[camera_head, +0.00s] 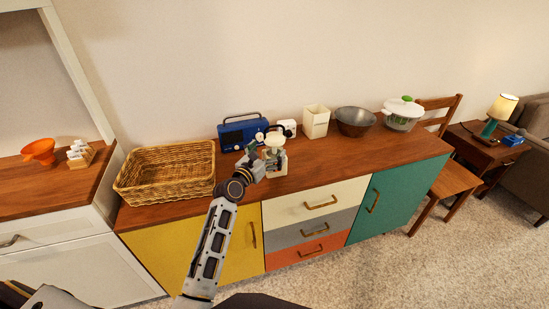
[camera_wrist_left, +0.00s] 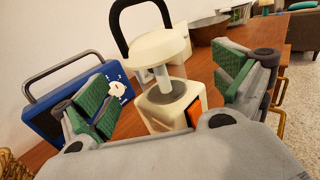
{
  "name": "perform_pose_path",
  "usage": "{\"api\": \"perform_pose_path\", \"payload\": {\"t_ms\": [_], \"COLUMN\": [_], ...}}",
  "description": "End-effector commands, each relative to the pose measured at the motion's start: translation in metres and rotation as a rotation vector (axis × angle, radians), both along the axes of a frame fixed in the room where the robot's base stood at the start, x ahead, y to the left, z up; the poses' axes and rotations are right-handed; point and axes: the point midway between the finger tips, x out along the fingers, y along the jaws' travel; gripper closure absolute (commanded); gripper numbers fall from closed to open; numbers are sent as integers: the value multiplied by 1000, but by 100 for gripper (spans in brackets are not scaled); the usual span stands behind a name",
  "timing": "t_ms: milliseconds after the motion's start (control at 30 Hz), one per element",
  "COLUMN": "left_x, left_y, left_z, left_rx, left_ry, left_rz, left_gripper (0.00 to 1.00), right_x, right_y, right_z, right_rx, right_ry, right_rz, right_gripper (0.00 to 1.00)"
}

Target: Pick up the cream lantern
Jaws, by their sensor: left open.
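The cream lantern (camera_head: 275,141) stands upright on the wooden top of the sideboard, toward its back. In the left wrist view the lantern (camera_wrist_left: 160,46) has a round cream cap, a pale centre post, a cream base and a black loop handle. My left gripper (camera_head: 262,151) is at the lantern, partly covering it in the head view. In the left wrist view the gripper (camera_wrist_left: 166,88) is open, with a green-padded finger on each side of the lantern and visible gaps between them. The lower base is partly hidden by the gripper body. My right gripper is not in view.
A blue radio (camera_head: 238,134) stands just left of the lantern, close to the left finger. A wicker basket (camera_head: 165,188) is further left. A cream canister (camera_head: 316,122), a grey bowl (camera_head: 355,121) and a white lidded pot (camera_head: 402,115) stand to the right. The front right top is clear.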

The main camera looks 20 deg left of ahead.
Motion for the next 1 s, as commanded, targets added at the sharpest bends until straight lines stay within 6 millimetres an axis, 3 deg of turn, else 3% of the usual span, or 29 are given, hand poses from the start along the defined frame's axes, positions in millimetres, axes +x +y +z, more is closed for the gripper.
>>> {"api": "perform_pose_path", "payload": {"t_ms": [267, 700, 1000], "left_x": [7, 43, 51], "left_y": [-1, -7, -9], "left_z": [-1, -6, -6], "left_rx": [1, 1, 0], "left_ry": [0, 0, 0], "left_rz": [-1, 0, 0], "left_gripper": [3, 3, 3], "right_x": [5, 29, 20], "right_y": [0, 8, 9], "right_z": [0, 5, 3], "right_rx": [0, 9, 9], "right_ry": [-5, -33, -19], "right_rz": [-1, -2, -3], "right_gripper": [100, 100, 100]}}
